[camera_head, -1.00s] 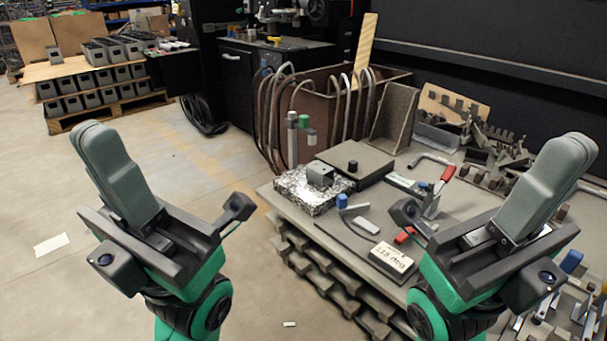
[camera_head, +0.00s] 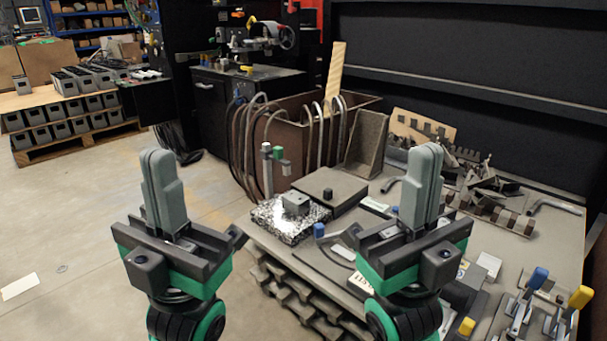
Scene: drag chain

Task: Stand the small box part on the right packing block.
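A small grey box part (camera_head: 296,203) sits on a mottled silver-and-black block (camera_head: 272,221) at the left end of the workbench. Other grey box parts (camera_head: 85,82) stand in rows on a wooden pallet (camera_head: 75,139) at the far left. I cannot tell which thing is the right packing block. My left gripper (camera_head: 160,156) points up over the floor, left of the bench, its fingers together and empty. My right gripper (camera_head: 426,152) points up before the bench, its fingers together and empty. Neither touches a box part.
A brown bin (camera_head: 305,150) with hoses stands behind that. Clamps with yellow and blue handles (camera_head: 538,280) are at the lower right. The floor at left is mostly clear.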

